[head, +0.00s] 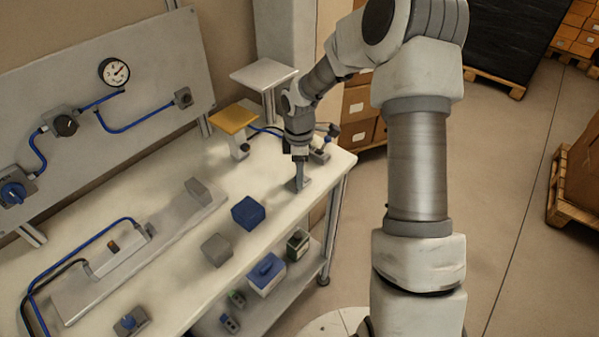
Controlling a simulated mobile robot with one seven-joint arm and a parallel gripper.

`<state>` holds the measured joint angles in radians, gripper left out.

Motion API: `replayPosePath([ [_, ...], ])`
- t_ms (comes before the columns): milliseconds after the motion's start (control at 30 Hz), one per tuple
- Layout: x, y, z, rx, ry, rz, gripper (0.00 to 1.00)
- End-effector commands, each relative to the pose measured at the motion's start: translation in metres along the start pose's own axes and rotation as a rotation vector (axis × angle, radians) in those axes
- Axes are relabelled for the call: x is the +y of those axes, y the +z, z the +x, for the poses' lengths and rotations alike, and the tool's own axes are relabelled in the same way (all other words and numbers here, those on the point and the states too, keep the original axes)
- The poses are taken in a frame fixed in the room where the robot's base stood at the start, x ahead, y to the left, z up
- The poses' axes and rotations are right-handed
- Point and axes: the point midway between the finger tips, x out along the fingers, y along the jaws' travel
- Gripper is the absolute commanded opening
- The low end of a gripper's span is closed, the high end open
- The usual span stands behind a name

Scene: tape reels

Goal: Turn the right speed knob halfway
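My gripper (299,184) points down at the right end of the table (170,270), just above or touching a small grey plate or base (305,182). Its fingers look narrow, and whether they are apart or hold anything is too small to tell. Any knob under them is hidden. On the upright panel are a black round knob (65,125) and a blue knob (13,192). Another dark blue knob on a grey base (130,321) sits at the table's front left. I cannot tell which one is the right speed knob.
A blue block (248,212) and grey blocks (217,250) lie on the table left of my gripper. A yellow-topped stand (234,120) and a white raised plate (264,74) stand behind. A gauge (114,72) is on the panel. A lower shelf (283,299) holds small boxes.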

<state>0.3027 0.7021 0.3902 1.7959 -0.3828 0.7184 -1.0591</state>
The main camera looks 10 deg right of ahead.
Motion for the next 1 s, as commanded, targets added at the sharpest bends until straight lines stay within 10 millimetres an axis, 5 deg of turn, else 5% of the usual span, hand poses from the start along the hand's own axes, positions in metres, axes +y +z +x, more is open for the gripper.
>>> replayPosePath([
  [33,0.0,0.0,-0.0001,0.0,0.0,0.0,0.47],
  [300,0.0,0.0,-0.0003,0.0,0.0,0.0,0.0],
  [1000,-0.0002,-0.0006,0.0005,0.0,0.001,0.184,0.0],
])
